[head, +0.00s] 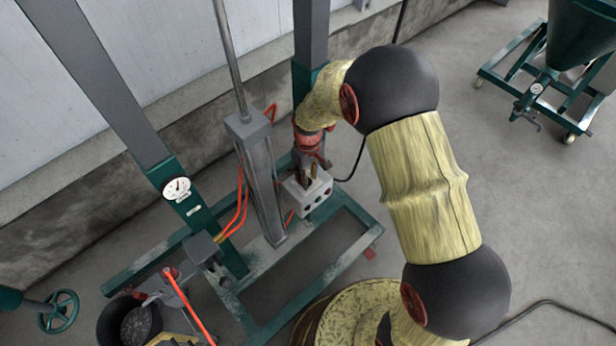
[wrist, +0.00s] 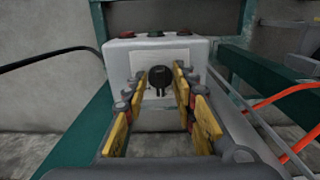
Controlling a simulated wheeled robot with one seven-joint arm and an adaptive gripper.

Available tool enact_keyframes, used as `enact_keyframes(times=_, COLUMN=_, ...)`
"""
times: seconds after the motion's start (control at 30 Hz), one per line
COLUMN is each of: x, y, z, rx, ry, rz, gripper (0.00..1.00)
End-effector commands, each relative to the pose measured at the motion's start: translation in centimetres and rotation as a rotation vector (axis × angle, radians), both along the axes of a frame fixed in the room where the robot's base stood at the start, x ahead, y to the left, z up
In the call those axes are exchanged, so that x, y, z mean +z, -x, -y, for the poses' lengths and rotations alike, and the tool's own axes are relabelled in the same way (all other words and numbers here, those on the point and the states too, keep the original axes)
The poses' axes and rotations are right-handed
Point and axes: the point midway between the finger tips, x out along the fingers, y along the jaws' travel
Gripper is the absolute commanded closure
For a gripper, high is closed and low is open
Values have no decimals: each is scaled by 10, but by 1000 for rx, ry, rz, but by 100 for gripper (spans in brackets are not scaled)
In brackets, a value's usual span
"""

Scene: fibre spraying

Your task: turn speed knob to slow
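The speed knob (wrist: 160,76) is a round black knob on a pale plate on the front of a light grey control box (wrist: 203,52) in the wrist view. A narrow grip or pointer on it points roughly straight down. My gripper (wrist: 160,88) is open, with its yellow-padded fingers to the left and right of the knob. The knob shows between the fingertips; I cannot tell whether they touch it. In the head view the control box (head: 301,203) is on the green frame, and my gripper (head: 311,170) is right at it, hiding part of it.
Several coloured buttons (wrist: 155,33) sit on top of the box. Green frame beams (wrist: 75,140) run beside it, and an orange hose (wrist: 285,95) is to the right. In the head view a grey column (head: 262,180) stands left of the box. Open floor (head: 540,220) lies right.

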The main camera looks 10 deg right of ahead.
Motion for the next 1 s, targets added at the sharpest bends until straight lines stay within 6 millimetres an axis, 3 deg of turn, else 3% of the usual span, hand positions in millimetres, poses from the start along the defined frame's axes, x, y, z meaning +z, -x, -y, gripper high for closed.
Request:
enact_keyframes(times=0.5, x=0, y=0, z=0, rx=0, ry=0, rz=0, gripper=100)
enact_keyframes(times=1.0, x=0, y=0, z=0, rx=15, ry=1, rz=-1, gripper=100)
